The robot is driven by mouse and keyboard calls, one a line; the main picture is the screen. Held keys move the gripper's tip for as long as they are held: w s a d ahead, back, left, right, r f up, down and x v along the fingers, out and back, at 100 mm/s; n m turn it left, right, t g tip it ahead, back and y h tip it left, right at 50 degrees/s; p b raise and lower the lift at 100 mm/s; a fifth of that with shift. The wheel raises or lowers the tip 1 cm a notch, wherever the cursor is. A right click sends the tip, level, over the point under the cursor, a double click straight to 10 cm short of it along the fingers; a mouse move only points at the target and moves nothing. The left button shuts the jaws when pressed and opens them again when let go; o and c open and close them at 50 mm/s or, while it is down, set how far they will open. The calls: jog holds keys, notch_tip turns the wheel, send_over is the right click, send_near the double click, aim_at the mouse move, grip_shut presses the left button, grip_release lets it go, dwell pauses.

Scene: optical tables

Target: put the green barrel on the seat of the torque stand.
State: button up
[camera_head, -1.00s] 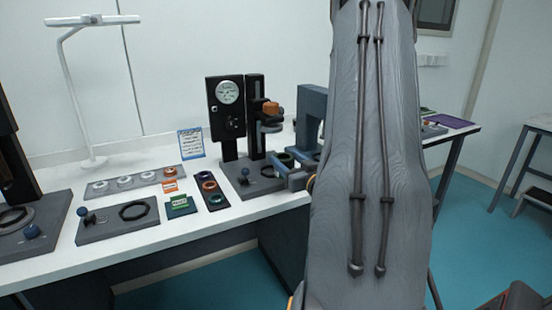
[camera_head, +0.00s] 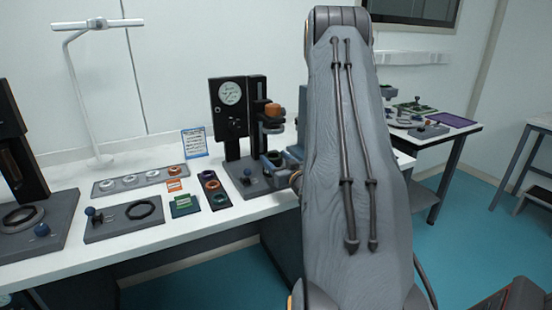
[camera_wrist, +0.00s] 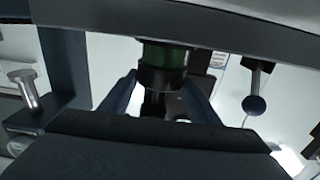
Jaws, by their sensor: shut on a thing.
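My gripper (camera_wrist: 160,100) is shut on the green barrel (camera_wrist: 170,55), which has a dark lower band and shows between the two fingers in the wrist view. The barrel's top is cut off by a grey bar across that view. In the head view my gripper (camera_head: 275,160) is at the right side of the black stand with a round dial (camera_head: 231,120), which I take for the torque stand. The barrel is too small there to make out clearly. I cannot tell whether it touches the stand, and its seat is not clearly visible.
A blue ball-ended lever (camera_wrist: 254,103) hangs right of the barrel in the wrist view, and a silver pin (camera_wrist: 24,88) is at left. An orange-topped part (camera_head: 273,110) juts from the stand above my gripper. A dark tray of rings (camera_head: 214,190) lies left of the stand.

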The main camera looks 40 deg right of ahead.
jog(key=shift+f, duration=0.15)
jog(key=o, duration=1.3)
jog(key=shift+c, duration=0.2)
jog(key=shift+r, duration=0.25)
jog(key=b+v, duration=0.2)
jog(key=v, duration=1)
jog(key=shift+f+b, duration=0.15)
jog(key=shift+b, duration=0.25)
